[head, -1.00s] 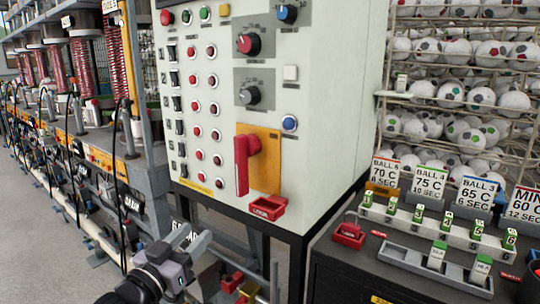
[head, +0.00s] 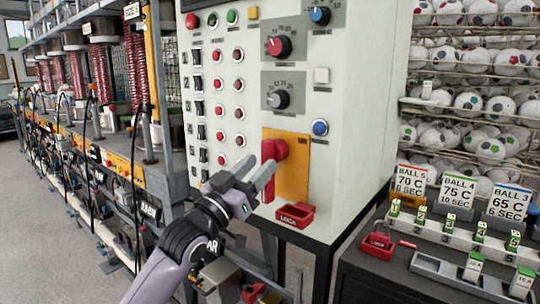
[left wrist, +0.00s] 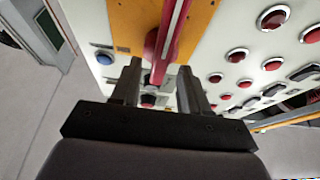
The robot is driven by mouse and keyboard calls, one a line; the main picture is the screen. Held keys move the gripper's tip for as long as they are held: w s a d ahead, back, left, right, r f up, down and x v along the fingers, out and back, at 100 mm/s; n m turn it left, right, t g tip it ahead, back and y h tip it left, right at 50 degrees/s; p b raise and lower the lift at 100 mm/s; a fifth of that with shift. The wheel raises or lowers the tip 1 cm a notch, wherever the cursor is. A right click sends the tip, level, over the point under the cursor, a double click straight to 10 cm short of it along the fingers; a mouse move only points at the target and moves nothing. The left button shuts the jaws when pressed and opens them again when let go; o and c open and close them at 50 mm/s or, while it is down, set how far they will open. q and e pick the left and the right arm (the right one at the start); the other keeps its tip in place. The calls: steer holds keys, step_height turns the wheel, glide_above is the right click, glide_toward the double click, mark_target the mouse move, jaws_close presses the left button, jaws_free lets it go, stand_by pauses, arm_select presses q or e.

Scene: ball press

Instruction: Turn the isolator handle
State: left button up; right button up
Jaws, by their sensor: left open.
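The red isolator handle (head: 268,168) is on a yellow plate (head: 294,172) low on the white control cabinet's front. Its grip hangs down from the pivot at upper right. My left gripper (head: 262,180) is open in front of the handle's lower part and hides some of it. In the left wrist view, the red handle (left wrist: 168,45) reaches down between the two open fingers (left wrist: 158,88). I cannot tell whether a finger touches it. My right gripper is not in view.
A red lock tray (head: 295,214) juts from the cabinet just below the plate. Knobs and buttons (head: 279,46) sit above. Presses with red coils (head: 104,70) stand at left.

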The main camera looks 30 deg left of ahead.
mark_target(264, 161)
arm_select(q)
steer(key=shift+x, duration=2.1)
steer(key=shift+p, duration=0.3)
jaws_close()
